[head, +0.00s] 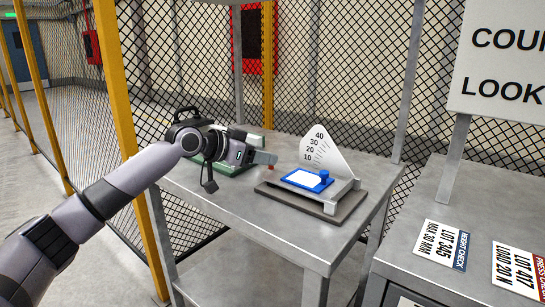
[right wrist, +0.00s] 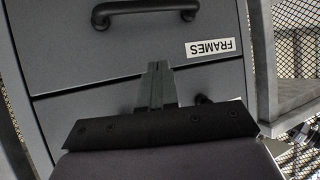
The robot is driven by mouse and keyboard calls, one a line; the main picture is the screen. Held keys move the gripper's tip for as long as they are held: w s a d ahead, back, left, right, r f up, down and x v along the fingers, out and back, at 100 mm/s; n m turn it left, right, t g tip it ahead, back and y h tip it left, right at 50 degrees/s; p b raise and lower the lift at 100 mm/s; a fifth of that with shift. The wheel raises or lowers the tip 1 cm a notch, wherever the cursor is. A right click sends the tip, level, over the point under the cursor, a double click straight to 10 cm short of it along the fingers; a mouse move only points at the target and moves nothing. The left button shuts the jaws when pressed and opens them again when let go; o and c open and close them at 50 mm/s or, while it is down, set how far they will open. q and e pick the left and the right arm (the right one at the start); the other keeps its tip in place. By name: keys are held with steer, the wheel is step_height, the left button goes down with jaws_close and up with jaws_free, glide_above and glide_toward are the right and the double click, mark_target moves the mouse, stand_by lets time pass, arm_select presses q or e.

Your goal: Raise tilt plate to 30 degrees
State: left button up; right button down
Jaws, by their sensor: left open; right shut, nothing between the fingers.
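The tilt plate (head: 303,180), blue with a white top face, lies low and nearly flat on a grey stand (head: 345,196) on the metal table. A small blue knob (head: 324,174) stands at its right end. A white fan-shaped angle scale (head: 322,152) marked 10 to 40 rises behind it. My left gripper (head: 268,159) is open, left of the plate and apart from it, pointing right. My right gripper (right wrist: 158,84) is shut and empty in front of grey drawers, seen only in the right wrist view.
A green-based device (head: 236,166) sits behind my left wrist, partly hidden. The table's front (head: 290,235) is bare. A second grey bench (head: 400,250) at right carries lot cards (head: 440,243) and a sign (head: 500,60).

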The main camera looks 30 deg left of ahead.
arm_select(q)
steer(key=shift+x, duration=1.85)
